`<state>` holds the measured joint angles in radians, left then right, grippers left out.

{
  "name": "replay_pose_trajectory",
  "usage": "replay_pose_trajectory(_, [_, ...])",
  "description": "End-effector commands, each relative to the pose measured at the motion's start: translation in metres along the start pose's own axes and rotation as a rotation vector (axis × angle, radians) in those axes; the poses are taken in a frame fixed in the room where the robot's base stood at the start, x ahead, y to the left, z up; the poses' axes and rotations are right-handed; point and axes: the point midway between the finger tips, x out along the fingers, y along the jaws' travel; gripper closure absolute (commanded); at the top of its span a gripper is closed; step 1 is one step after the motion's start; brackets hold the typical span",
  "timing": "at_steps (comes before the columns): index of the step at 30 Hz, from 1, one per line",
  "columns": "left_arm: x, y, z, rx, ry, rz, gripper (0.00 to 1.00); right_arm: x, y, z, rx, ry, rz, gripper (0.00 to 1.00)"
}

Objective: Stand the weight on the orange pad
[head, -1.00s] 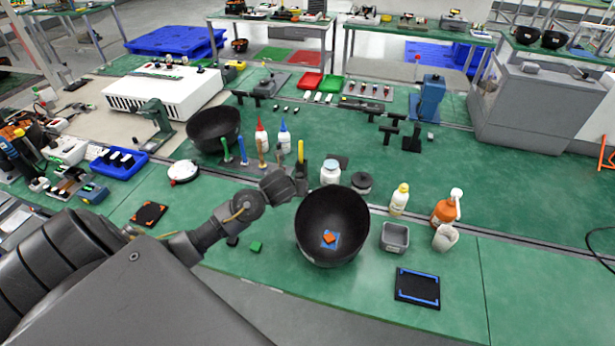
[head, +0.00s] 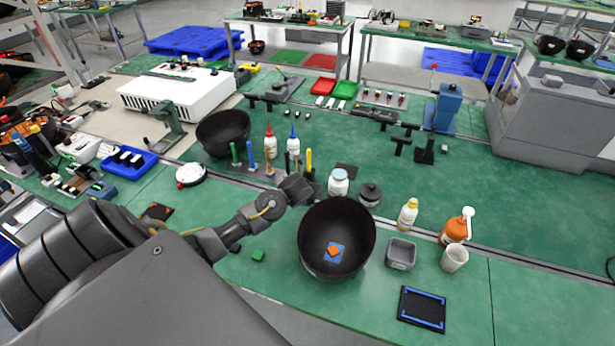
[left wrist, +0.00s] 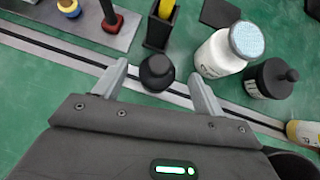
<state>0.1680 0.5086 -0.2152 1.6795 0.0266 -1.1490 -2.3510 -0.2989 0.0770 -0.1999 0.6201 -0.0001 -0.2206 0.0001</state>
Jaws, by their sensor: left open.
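My left gripper (left wrist: 157,72) is open, with its two fingers pointing toward the bench. A small dark round piece with a knob (left wrist: 157,70), which looks like the weight, shows between the fingertips; I cannot tell if they touch it. In the head view my left gripper (head: 306,190) hides it. A larger dark knobbed piece (left wrist: 270,78) stands to its right, also in the head view (head: 370,193); which of the two is the weight is not certain. The dark pad with orange marking (head: 158,211) lies at the left, partly covered by my arm. My right gripper is not in view.
A white jar (head: 339,182) stands close right of my gripper. A rack of coloured tools (head: 262,170) stands behind it. A large black bowl (head: 312,255) is in front. A blue-marked dark pad (head: 422,308) lies at the right. A white dial (head: 191,174) stands near the orange-marked pad.

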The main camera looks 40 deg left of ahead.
Motion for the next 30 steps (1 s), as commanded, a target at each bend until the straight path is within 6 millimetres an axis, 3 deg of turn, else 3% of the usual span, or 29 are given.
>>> replay_pose_trajectory(4, [0.006, -0.001, 0.001, -0.001, 0.003, -0.001, 0.3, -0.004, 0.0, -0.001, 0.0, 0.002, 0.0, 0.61])
replay_pose_trajectory(15, [0.049, -0.001, 0.001, 0.0, 0.001, 0.0, 0.3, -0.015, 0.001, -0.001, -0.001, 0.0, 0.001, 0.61])
replay_pose_trajectory(23, [0.052, -0.001, 0.0, 0.002, 0.001, -0.001, 0.3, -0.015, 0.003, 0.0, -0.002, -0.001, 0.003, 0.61])
replay_pose_trajectory(30, [0.052, -0.001, 0.0, 0.002, 0.0, -0.001, 0.57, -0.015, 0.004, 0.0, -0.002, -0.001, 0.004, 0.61])
